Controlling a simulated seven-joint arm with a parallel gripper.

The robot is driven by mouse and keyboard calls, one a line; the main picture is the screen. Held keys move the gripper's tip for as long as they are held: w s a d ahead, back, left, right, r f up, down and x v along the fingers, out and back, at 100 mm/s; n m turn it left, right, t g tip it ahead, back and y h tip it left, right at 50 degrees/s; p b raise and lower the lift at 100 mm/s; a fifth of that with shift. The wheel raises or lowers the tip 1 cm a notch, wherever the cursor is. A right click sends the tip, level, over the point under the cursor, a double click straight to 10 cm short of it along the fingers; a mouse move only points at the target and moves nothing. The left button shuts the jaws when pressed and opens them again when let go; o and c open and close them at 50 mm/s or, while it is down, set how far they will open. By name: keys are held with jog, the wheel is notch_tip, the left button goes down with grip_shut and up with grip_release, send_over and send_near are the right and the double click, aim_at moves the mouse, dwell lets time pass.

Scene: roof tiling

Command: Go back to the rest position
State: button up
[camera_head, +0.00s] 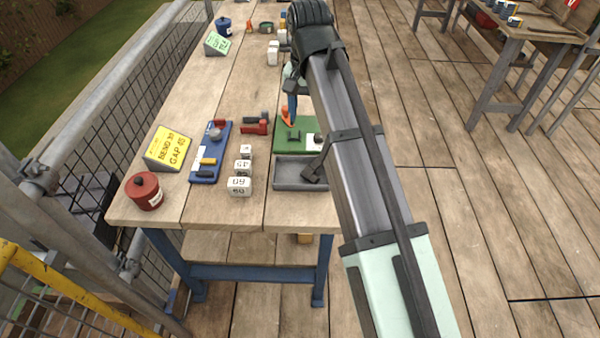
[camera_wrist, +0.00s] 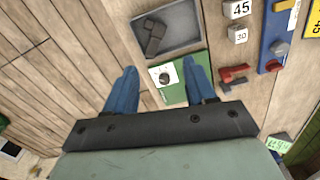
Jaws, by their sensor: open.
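My gripper (camera_wrist: 158,92) has two blue fingers, spread apart with nothing between them in the wrist view. It hangs above the workbench (camera_head: 208,104), over the green board (camera_wrist: 170,92). A white piece with a dark round knob (camera_wrist: 164,77) on the board shows between the fingers. In the head view a blue finger of my gripper (camera_head: 291,105) shows just above the green board (camera_head: 283,140), beside an orange part (camera_head: 286,121). My arm hides the bench's right side there.
A grey tray (camera_head: 290,183) is at the board's near side. White numbered blocks (camera_head: 239,186), a blue board (camera_head: 208,165), a red pot (camera_head: 144,191) and a yellow sign (camera_head: 168,148) stand left. A mesh railing (camera_head: 120,90) borders the bench. Another table (camera_head: 535,30) is far right; decking between is clear.

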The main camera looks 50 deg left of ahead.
jog(key=shift+f, duration=0.1)
jog(key=w+d+f+m, duration=0.1)
jog(key=w+d+f, duration=0.35)
jog(key=f, duration=0.35)
jog(key=w+d+f+g+h, duration=0.1)
jog(key=w+d+f, duration=0.2)
jog(key=d+f, duration=0.3)
jog(key=w+d+f+m, duration=0.1)
jog(key=w+d+f, duration=0.25)
jog(key=f, duration=0.55)
jog(key=w+d+f+m+g, duration=0.1)
jog(key=w+d+f+g, duration=0.15)
jog(key=d+f, duration=1.5)
jog(key=s+d+f+m+g, duration=0.1)
jog(key=s+d+f, duration=0.4)
jog(key=d+f, duration=0.35)
jog(key=s+d+f+m, duration=0.1)
jog(key=s+d+f, duration=0.3)
jog(key=d+f, duration=0.45)
jog(key=s+d+f+m+g, duration=0.1)
jog(key=s+d+f, duration=0.2)
jog(key=s+d, duration=0.3)
jog(key=s+d+f+m+g+y, duration=0.1)
jog(key=s+d+f, duration=0.2)
jog(key=s, duration=0.9)
jog(key=d, duration=0.2)
jog(key=shift+d, duration=0.4)
